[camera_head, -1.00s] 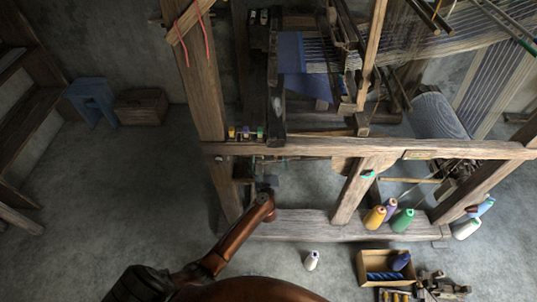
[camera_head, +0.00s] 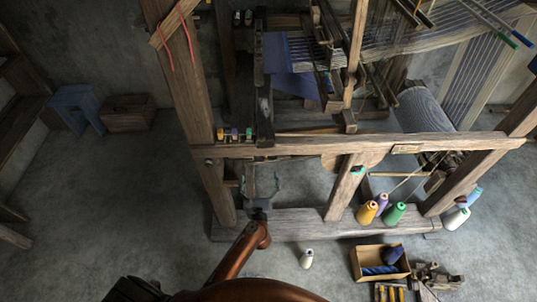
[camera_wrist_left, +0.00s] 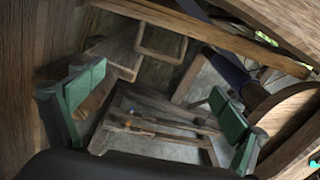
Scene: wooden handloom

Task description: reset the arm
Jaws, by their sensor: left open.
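My left arm reaches from the bottom of the head view toward the loom's left front post. Its left gripper (camera_head: 262,184) is just below the front beam, above the low foot rail, with its thin teal fingers spread apart. In the left wrist view the two green finger pads (camera_wrist_left: 157,100) stand wide apart with nothing between them. Wooden loom parts lie close around them. The wooden handloom (camera_head: 300,147) fills the middle and right of the head view. My right gripper is not in view.
Orange (camera_head: 367,213) and green (camera_head: 395,215) yarn cones stand by the foot rail. A white cone (camera_head: 306,259) stands on the floor, left of a cardboard box (camera_head: 357,262) holding blue yarn. A blue stool (camera_head: 84,107) and wooden chest (camera_head: 128,114) stand back left. Left floor is clear.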

